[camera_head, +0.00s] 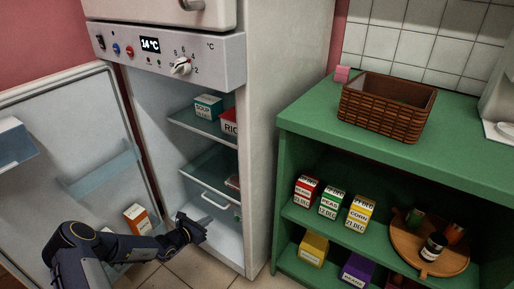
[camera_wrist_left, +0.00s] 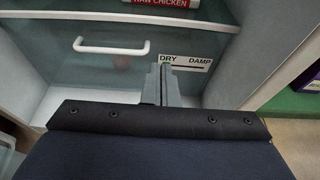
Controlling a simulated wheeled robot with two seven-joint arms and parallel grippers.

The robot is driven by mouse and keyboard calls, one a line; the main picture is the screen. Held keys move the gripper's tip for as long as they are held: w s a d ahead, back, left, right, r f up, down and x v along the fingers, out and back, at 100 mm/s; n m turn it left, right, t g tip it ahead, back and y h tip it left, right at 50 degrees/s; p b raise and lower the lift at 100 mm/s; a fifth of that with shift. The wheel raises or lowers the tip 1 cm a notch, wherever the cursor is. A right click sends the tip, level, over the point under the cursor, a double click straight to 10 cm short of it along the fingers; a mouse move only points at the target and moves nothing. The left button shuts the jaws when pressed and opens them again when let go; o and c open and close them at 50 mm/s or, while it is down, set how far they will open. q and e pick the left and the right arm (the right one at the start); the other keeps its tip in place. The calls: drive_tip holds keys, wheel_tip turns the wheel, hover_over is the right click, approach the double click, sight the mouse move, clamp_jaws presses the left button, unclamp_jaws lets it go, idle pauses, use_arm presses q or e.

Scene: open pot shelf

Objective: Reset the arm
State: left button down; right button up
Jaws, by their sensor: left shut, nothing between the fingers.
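My left arm comes in from the lower left of the head view. Its gripper (camera_head: 203,224) is low in the open fridge's doorway, in front of the lower drawer. In the left wrist view my left gripper (camera_wrist_left: 166,72) is shut with nothing between its fingers. The fingers point at the drawer front (camera_wrist_left: 110,70), just below the DRY/DAMP label (camera_wrist_left: 186,62). The drawer's white handle (camera_wrist_left: 112,46) is to the left of the fingers. I cannot tell if the fingers touch the drawer. My right gripper is not in view.
The fridge door (camera_head: 75,150) stands open at the left, with a carton (camera_head: 137,218) in its low shelf. Boxes stand on the fridge's upper shelf (camera_head: 196,124). To the right, a green shelf unit (camera_head: 400,160) bears a wicker basket (camera_head: 385,108) and several labelled boxes.

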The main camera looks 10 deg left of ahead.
use_arm(q)
drive_tip(key=s+d+r+m+g+h, duration=0.15)
drive_tip(key=d+r+m, duration=0.3)
drive_tip(key=r, duration=0.45)
drive_tip(key=s+d+r+m+g+h, duration=0.1)
drive_tip(key=d+r+m+h, duration=0.2)
drive_tip(key=r+m, duration=0.4)
drive_tip(key=s+d+r+m+g, duration=0.45)
drive_tip(key=s+r+m, duration=0.35)
drive_tip(key=r, duration=0.4)
drive_tip(key=s+d+r+m+g+y, duration=0.1)
drive_tip(key=s+r+m, duration=0.15)
drive_tip(key=s, duration=0.45)
drive_tip(key=s+d+r+m+y, duration=0.2)
drive_tip(key=s+r, duration=0.1)
drive_tip(key=s, duration=0.3)
drive_tip(key=s+a+f+m+y, duration=0.25)
drive_tip(key=s+m, duration=0.35)
drive_tip(key=s, duration=0.9)
wheel_tip(320, 180, up, 32)
drive_tip(key=p, duration=3.1)
drive_tip(key=shift+a+r+y+p, duration=0.15)
drive_tip(key=shift+a+y+p, duration=0.15)
drive_tip(key=shift+y+p, duration=0.1)
drive_tip(key=shift+s, duration=0.1)
